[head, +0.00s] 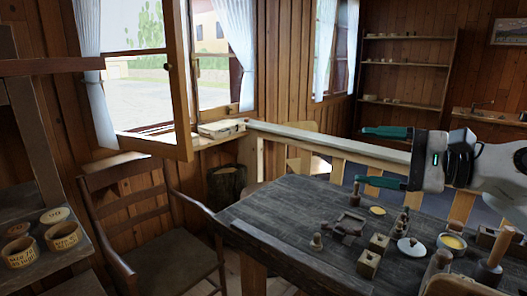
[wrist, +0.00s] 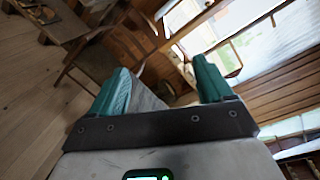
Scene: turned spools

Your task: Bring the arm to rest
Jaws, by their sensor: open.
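My gripper (head: 384,157) comes in from the right in the head view, held in the air above the dark wooden table (head: 285,210). Its two green fingers are spread apart, one above the other, with nothing between them. In the wrist view the open fingers (wrist: 160,90) also show empty, with the floor, a chair and the window beyond them. My arm reaches out of the picture at the right edge.
Small turned pieces, a white lidded dish (head: 411,247) and a yellow-filled bowl (head: 452,243) stand on the table's right part. A wooden chair (head: 140,215) stands left of it. A pale railing (head: 330,146) runs behind. The table's left part is clear.

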